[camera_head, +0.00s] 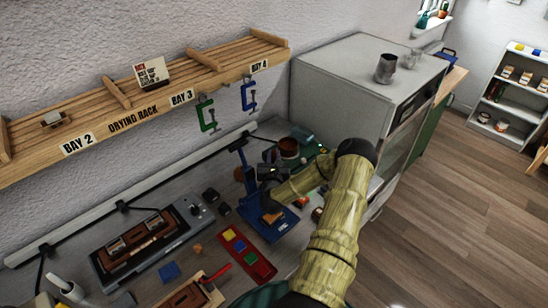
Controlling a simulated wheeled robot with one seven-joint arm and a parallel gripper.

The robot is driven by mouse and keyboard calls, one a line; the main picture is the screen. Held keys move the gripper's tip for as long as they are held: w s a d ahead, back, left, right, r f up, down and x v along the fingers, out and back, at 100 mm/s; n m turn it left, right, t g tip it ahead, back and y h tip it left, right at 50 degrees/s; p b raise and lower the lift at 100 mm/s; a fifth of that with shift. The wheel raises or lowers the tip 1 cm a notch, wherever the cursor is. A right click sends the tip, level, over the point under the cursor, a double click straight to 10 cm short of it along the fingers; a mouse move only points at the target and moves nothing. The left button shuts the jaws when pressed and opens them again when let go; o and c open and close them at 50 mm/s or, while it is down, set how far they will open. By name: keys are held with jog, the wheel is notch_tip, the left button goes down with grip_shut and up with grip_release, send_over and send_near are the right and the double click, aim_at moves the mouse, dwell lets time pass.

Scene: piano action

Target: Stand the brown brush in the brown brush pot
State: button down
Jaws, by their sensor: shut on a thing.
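My gripper (268,205) is small and dark at the end of my pale yellow arm, low over the blue stand on the bench. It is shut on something. A small orange-brown patch just under its fingers seems to be the brown brush (272,217), but its shape and tilt are hard to make out.
The blue stand (263,230) has an upright post. A red tray (243,254) with coloured blocks lies to its left, and a grey machine (185,215) stands farther left. A grey cabinet (340,85) rises behind the bench. The drying rack (150,105) overhangs at the wall.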

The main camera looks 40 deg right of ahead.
jog(key=c, duration=1.3)
grip_release()
jog(key=shift+o, duration=0.2)
jog(key=b+v, duration=0.4)
jog(key=v, duration=1.2)
jog(key=shift+a+f, duration=0.1)
jog(key=shift+f, duration=0.1)
jog(key=shift+s+a+r+b, duration=0.3)
jog(key=shift+s+a, duration=0.1)
jog(key=shift+s, duration=0.1)
jog(key=shift+f, duration=0.1)
